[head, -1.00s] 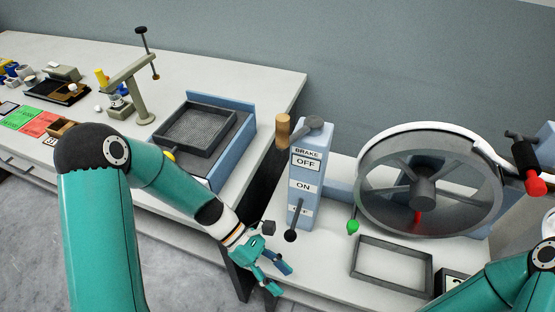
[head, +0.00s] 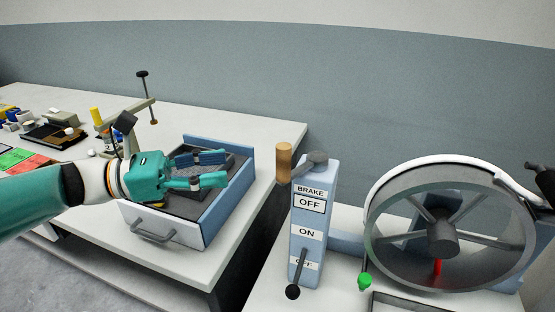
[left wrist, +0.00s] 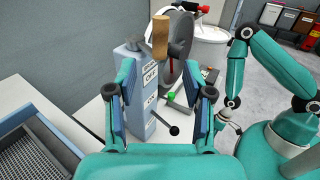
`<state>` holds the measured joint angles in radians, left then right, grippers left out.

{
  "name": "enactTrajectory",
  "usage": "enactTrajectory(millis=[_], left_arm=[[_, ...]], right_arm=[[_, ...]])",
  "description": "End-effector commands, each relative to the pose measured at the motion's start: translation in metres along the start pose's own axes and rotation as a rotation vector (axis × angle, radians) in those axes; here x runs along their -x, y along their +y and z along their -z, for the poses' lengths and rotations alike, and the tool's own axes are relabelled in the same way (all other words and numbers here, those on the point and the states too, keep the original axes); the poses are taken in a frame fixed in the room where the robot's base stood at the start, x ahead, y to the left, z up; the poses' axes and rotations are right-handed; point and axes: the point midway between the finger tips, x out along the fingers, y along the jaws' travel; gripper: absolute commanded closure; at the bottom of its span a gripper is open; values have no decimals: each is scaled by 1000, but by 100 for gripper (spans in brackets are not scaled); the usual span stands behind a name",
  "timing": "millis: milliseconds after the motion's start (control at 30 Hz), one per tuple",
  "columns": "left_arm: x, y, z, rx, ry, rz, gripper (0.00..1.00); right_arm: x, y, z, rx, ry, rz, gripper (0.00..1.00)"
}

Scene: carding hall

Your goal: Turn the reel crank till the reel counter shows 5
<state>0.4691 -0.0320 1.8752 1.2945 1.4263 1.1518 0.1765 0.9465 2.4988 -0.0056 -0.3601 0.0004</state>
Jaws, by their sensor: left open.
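The crank's wooden handle (head: 284,161) stands upright on a grey arm (head: 309,163) at the top of the blue brake post (head: 303,250). My left gripper (head: 222,168) is open and empty, left of the handle and apart from it, in front of the blue tray machine in the head view. In the left wrist view, the handle (left wrist: 161,36) shows beyond and above the gap between the open fingers (left wrist: 167,92). The spoked reel (head: 440,237) is to the right. I see no readable counter now. My right gripper (left wrist: 226,124) is small in the wrist view; its jaws are unclear.
A lever with a black knob (head: 292,292) hangs on the post's front. A green knob (head: 365,281) is beside the reel. The blue tray machine (head: 205,229) sits on the left bench. A white drum (left wrist: 208,48) stands beyond the reel.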

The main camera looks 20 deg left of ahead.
Motion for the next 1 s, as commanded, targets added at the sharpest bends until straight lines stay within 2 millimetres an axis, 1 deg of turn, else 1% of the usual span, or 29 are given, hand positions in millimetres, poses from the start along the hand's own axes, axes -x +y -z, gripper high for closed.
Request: enactTrajectory(millis=[33,300,400,500,600,700,1000], left_arm=[[-13,-2,0,1,-1,7,48],[-71,-2,0,1,0,7,48],[-89,-1,0,2,0,6,48],[-102,-1,0,1,-1,4,48],[-111,0,0,0,0,2,48],[-115,0,0,0,0,0,48],[-116,0,1,0,0,-1,48]], right_arm=[[1,0,0,0,0,0,60],[4,-1,0,0,0,0,60],[5,-2,0,0,0,0,60],[5,-2,0,0,0,0,60],[6,-2,0,0,0,0,60],[6,-2,0,0,0,0,60],[6,-2,0,0,0,0,60]])
